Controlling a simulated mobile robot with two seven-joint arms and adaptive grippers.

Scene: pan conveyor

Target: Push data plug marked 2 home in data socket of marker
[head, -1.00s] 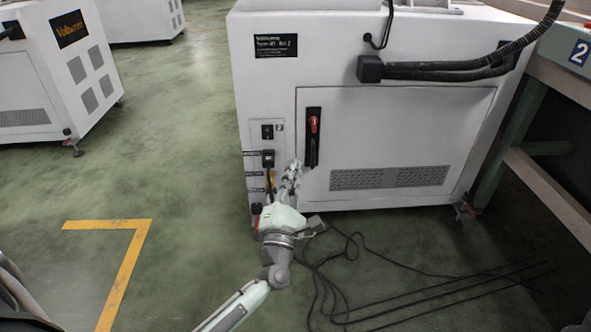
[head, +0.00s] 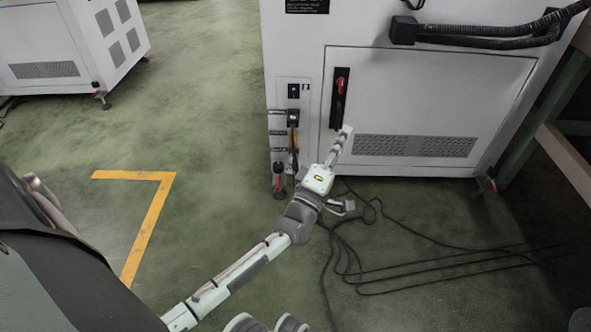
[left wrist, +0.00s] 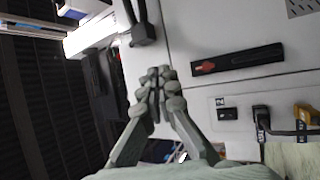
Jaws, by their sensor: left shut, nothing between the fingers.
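A narrow socket panel (head: 311,100) is on the left of the white machine's front. A black plug (head: 293,117) sits in it with its cable hanging down, and shows in the left wrist view (left wrist: 262,118). A small plate marked 2 (left wrist: 220,101) is beside a black inlet (left wrist: 228,113). A yellow connector (left wrist: 305,114) is at that view's right edge. I cannot tell which is the data plug marked 2, or how deep any plug sits. My left gripper (head: 346,130) is shut and empty, right of the panel; its fingers also show in the left wrist view (left wrist: 157,76).
A red-handled black switch (head: 340,97) is above my left gripper on the machine door (head: 425,100). A thick black hose (head: 490,32) crosses the upper right. Loose black cables (head: 400,265) lie on the floor. A yellow floor line (head: 148,225) is at left, with clear floor around it.

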